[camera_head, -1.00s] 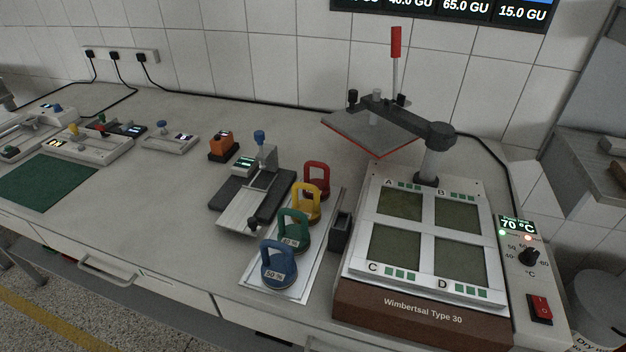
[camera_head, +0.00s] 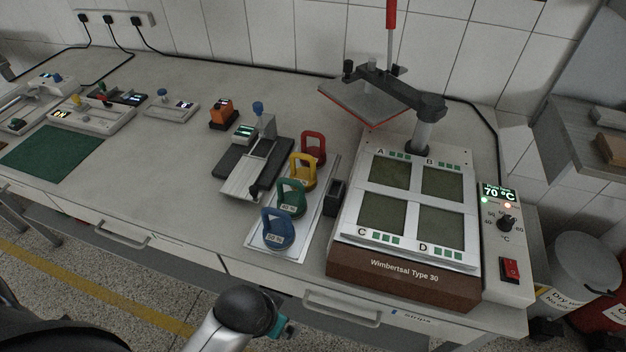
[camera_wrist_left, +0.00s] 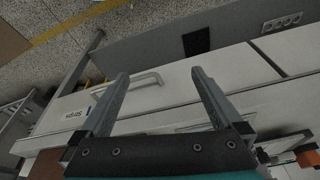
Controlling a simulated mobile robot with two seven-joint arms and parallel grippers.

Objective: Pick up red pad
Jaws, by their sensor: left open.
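The red pad (camera_head: 313,147) stands at the far end of a row of handled pads on a white tray (camera_head: 299,246). The yellow pad (camera_head: 302,172), green pad (camera_head: 291,198) and blue pad (camera_head: 277,230) stand in front of it, each with an upright loop handle. In the left wrist view my left gripper (camera_wrist_left: 160,82) is open and empty, its fingers spread over the drawer fronts. The head view shows arm parts of mine at the bottom, but no fingertips. My right gripper is not in view.
A brown-fronted heated press (camera_head: 404,279) stands right of the tray, its plate (camera_head: 366,101) swung over the back. A small black block (camera_head: 335,196) is between tray and press. A grey slide device (camera_head: 254,168) stands to the left. The bench around the green mat (camera_head: 52,153) has free room.

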